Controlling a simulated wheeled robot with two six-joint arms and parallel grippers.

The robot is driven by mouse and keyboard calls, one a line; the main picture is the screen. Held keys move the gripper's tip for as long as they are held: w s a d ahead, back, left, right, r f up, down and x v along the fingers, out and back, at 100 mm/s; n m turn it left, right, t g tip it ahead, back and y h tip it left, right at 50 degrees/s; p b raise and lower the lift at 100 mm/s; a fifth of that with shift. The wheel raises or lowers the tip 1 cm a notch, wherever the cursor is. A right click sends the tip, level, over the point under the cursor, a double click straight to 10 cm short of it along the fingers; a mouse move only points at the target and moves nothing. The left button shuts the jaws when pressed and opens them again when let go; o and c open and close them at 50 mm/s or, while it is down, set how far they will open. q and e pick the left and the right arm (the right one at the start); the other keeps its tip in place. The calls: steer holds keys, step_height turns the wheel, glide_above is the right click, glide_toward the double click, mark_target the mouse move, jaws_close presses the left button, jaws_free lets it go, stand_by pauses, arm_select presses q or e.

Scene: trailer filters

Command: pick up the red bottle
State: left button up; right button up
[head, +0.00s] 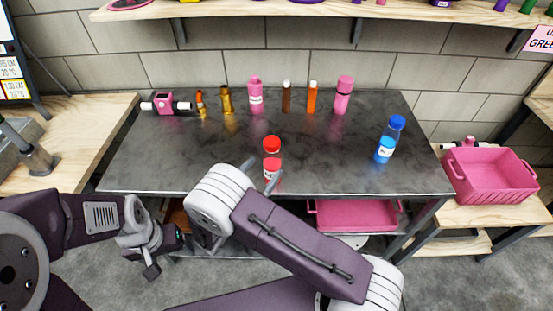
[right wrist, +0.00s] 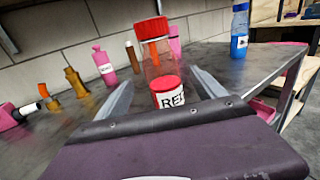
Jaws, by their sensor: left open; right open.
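The red bottle (head: 271,145) stands upright near the front middle of the grey metal table. It has a red cap, a clear upper body, red contents and a white label. In the right wrist view the bottle (right wrist: 157,60) shows between the two fingers of my right gripper (right wrist: 163,80), which is open. I cannot tell how far between the fingers it stands; neither finger visibly touches it. In the head view my right arm hides most of that gripper. My left gripper (head: 168,252) is open and empty, low in front of the table's left part.
On the grey table (head: 330,160) a blue bottle (head: 389,140) stands at the right. Pink bottles (head: 343,95), an orange bottle (head: 312,97), a brown bottle (head: 286,97) and amber bottles (head: 227,99) line the back. A pink crate (head: 490,190) stands on the right bench.

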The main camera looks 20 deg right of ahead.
mark_target(267, 165)
steer(key=shift+w+d, duration=0.15)
steer(key=shift+w+d+r, duration=0.25)
steer(key=shift+d+r, duration=0.15)
steer(key=shift+f+p+x, duration=0.25)
steer(key=shift+p+x, duration=0.05)
steer(key=shift+x, duration=0.85)
steer(key=x, duration=0.3)
steer(key=shift+w+d+r+p, duration=0.1)
steer(key=shift+w+d+p, duration=0.1)
steer(key=shift+d+p, duration=0.15)
steer(key=shift+w+d, duration=0.35)
steer(key=shift+w, duration=0.05)
jaws_close()
